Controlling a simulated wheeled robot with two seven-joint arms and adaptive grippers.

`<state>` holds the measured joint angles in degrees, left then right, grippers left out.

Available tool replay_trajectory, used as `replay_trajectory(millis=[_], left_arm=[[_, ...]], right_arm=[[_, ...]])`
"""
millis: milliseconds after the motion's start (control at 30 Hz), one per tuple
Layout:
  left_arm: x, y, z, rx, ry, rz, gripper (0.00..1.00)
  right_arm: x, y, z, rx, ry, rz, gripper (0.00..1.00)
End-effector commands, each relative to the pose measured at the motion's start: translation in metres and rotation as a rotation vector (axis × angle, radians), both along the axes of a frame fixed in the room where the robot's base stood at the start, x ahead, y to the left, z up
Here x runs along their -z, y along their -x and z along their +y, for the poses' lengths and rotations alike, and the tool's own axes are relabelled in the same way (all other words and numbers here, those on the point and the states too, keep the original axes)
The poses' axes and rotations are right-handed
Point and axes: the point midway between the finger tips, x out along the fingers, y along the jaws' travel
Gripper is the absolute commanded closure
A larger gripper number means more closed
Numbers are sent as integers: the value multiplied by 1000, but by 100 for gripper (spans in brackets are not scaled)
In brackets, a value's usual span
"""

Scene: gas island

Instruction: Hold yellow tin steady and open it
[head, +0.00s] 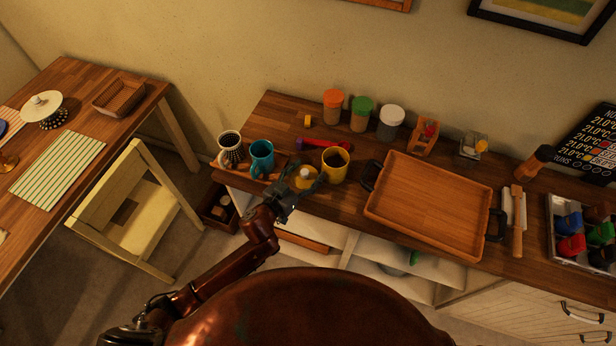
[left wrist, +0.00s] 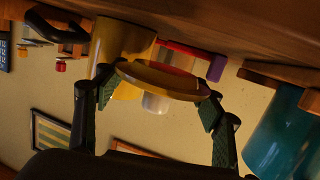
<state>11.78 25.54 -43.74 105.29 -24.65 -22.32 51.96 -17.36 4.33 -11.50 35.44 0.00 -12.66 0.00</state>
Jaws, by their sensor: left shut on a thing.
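The yellow tin (head: 335,168) stands upright on the wooden counter. Its top is open and its inside looks dark. In the left wrist view the tin (left wrist: 112,42) is behind my fingers. A round yellow lid (head: 306,180) with a pale knob is left of the tin. My left gripper (head: 302,186) is shut on this lid, apart from the tin. In the left wrist view the lid (left wrist: 160,80) lies between the two fingers of the gripper (left wrist: 157,98), and that picture is upside down. My right gripper is not in view.
A teal mug (head: 262,156) and a patterned cup (head: 230,146) stand to the left. A red and purple object (head: 322,144) lies behind. Lidded jars (head: 362,112) stand along the wall. A wooden tray (head: 430,205) fills the counter to the right.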

Motion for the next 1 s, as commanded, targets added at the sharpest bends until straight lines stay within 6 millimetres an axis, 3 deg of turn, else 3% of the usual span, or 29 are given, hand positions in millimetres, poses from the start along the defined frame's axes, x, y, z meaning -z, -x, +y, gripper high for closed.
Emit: replay_trajectory(millis=[233,567,600,833,1000], left_arm=[[34,-3,0,-1,-1,3,66],[36,-2,0,-1,0,2,66],[36,-2,0,-1,0,2,36],[36,-2,0,-1,0,2,20],[35,-2,0,-1,0,2,19]], right_arm=[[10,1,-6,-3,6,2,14],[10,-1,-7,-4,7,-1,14],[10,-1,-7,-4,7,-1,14],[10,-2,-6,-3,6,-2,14],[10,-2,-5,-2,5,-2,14]])
